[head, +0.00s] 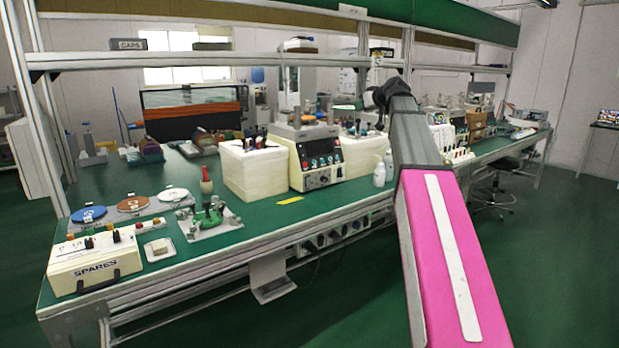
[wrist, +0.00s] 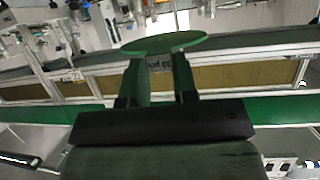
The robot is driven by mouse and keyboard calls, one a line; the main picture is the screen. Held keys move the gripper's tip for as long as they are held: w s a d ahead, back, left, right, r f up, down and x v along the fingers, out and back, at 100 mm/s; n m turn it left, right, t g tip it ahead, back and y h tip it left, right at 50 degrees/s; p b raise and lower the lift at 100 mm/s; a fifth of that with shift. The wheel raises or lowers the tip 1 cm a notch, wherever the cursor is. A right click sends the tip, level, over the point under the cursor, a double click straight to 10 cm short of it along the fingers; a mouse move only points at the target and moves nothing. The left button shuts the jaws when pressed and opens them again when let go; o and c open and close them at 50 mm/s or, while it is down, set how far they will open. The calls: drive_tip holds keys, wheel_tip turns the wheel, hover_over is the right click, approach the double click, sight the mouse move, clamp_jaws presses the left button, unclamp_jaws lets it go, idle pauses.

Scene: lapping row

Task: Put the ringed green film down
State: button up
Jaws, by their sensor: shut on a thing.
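My gripper (wrist: 160,58) is shut on a flat green disc, the green film (wrist: 165,42), which shows nearly edge-on at the fingertips in the wrist view. I cannot make out a ring on it. The film is held up in the air, clear of the bench. In the head view my pink arm reaches up from the lower right, and its dark end is in front of the back of the bench.
A green bench (head: 112,181) runs along the room. At its left, a grey tray (head: 103,217) carries blue, brown and white discs, behind a SPARES box (head: 95,263) and a green fixture (head: 209,217). Cream blocks (head: 254,170) flank a control machine (head: 320,160). Shelf posts and rails frame the bench.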

drive_tip(key=s+f+m+t+h, duration=0.1)
drive_tip(key=s+f+m+h, duration=0.1)
drive_tip(key=f, duration=0.5)
drive_tip(key=s+f+m+t+h, duration=0.1)
drive_tip(key=s+f+m+h, duration=0.2)
drive_tip(key=f, duration=0.5)
drive_tip(key=shift+s+a+f+m+h, duration=0.15)
drive_tip(key=shift+s+a+m+h, duration=0.15)
drive_tip(key=shift+a+m+h, duration=0.5)
drive_tip(key=shift+d, duration=0.3)
